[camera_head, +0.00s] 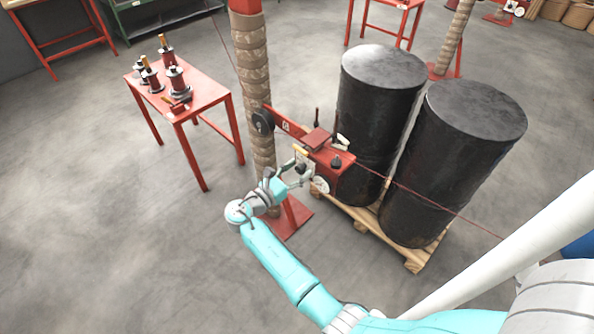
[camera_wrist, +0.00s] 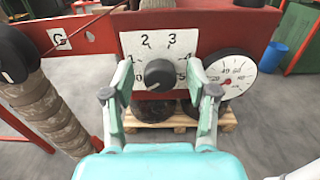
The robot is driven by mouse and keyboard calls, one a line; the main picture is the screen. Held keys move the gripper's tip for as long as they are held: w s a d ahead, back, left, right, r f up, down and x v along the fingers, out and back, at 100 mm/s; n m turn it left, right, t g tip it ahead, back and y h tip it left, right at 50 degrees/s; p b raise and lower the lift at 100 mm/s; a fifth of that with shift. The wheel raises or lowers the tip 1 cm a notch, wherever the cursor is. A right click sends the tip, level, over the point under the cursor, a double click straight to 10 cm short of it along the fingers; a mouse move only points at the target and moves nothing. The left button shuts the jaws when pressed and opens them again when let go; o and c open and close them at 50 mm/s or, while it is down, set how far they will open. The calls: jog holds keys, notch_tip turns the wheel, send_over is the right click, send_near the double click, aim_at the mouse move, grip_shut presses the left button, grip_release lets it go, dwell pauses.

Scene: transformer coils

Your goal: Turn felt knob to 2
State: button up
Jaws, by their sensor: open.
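The felt knob (camera_wrist: 159,73) is round and black, on a white plate (camera_wrist: 183,42) with the numbers 2 and 3 at the top and others partly hidden at the sides. A small pale mark shows near its lower left; I cannot tell surely which number it points to. My gripper (camera_wrist: 161,80) is open, one finger on each side of the knob, with gaps showing between fingers and knob. In the head view my gripper (camera_head: 301,171) is at the front of the red machine box (camera_head: 338,180), and the knob's plate is mostly hidden.
A white gauge (camera_wrist: 229,73) with a red needle sits right of the plate. A wrapped post (camera_head: 254,90) stands left of the box. Black drums (camera_head: 455,150) on a wooden pallet (camera_head: 415,262) stand behind it. A red table (camera_head: 205,92) with coils is at left.

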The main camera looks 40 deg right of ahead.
grip_shut()
jog(key=shift+m, duration=0.4)
jog(key=m, duration=0.4)
jog(key=shift+s, duration=0.1)
jog(key=m, duration=1)
jog(key=shift+s+f, duration=0.1)
jog(key=shift+f, duration=0.05)
jog(key=m, duration=0.4)
jog(key=shift+m, duration=0.4)
jog(key=shift+f, duration=0.1)
